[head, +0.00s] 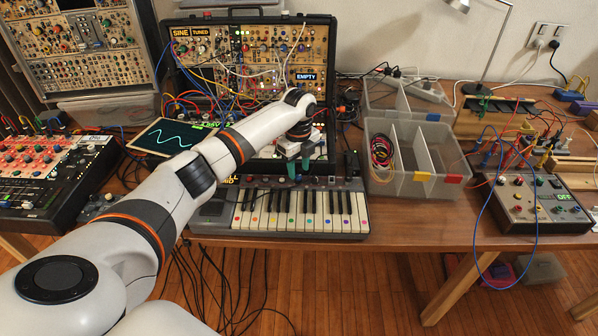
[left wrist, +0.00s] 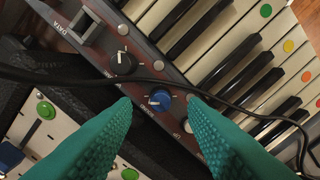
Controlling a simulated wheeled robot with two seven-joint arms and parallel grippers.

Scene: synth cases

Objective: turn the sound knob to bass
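The small keyboard (head: 222,215) stands at the table's front edge, with colour dots on its white keys. In the left wrist view its red-brown panel carries a blue knob (left wrist: 159,99) with a white pointer and a black knob (left wrist: 123,63). The small lettering is too blurred to tell which knob is the sound knob or where bass lies. My left gripper (head: 299,167), with green fingers, is over the keyboard's back edge. Its fingers are apart and empty, and the blue knob shows between their tips; contact cannot be told. My right gripper is not in view.
A black cable (left wrist: 215,99) crosses the panel close to the blue knob. The open synth case (head: 325,92) stands behind the keyboard. A grey divided bin (head: 408,188) is to the right, a red-and-white mixer (head: 50,180) to the left, and a control box (head: 530,205) far right.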

